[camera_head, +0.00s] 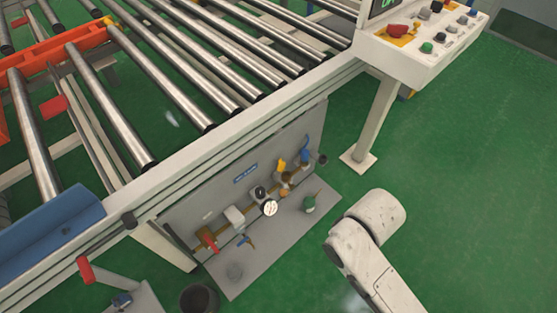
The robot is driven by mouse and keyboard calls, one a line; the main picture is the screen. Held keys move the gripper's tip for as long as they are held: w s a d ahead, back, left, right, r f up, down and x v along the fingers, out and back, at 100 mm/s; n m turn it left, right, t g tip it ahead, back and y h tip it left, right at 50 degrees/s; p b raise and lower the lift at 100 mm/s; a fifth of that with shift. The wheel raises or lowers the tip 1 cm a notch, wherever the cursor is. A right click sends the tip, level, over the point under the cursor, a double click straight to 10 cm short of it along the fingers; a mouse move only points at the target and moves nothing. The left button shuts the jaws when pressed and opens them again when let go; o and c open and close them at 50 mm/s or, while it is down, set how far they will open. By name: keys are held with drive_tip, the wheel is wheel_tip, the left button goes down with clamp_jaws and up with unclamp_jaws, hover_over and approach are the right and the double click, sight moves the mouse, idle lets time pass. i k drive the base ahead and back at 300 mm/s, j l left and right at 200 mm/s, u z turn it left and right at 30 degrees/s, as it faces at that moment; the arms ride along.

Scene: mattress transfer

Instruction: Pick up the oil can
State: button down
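A small green can with a thin spout, which looks like the oil can (309,203), stands on the grey shelf plate (285,238) low under the roller conveyor. It is near the plate's right end and looks upright. Part of my white arm shows at the lower right, to the right of the plate and apart from the can. My gripper is not in view, so its state and its distance from the can do not show.
The roller conveyor (190,82) fills the upper left above the plate. Pipework with a gauge (270,208), a red-handled valve (208,238) and a blue lever (304,155) is beside the can. A support leg (377,118) carries the control panel (425,45). Green floor is clear at right.

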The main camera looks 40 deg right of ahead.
sight(309, 204)
drive_tip(key=k+l+z, duration=0.45)
drive_tip(key=l, duration=0.2)
drive_tip(key=i+j, duration=0.55)
drive_tip(key=i+j+z, duration=0.15)
drive_tip(key=i+j, duration=0.45)
drive_tip(key=j, duration=0.2)
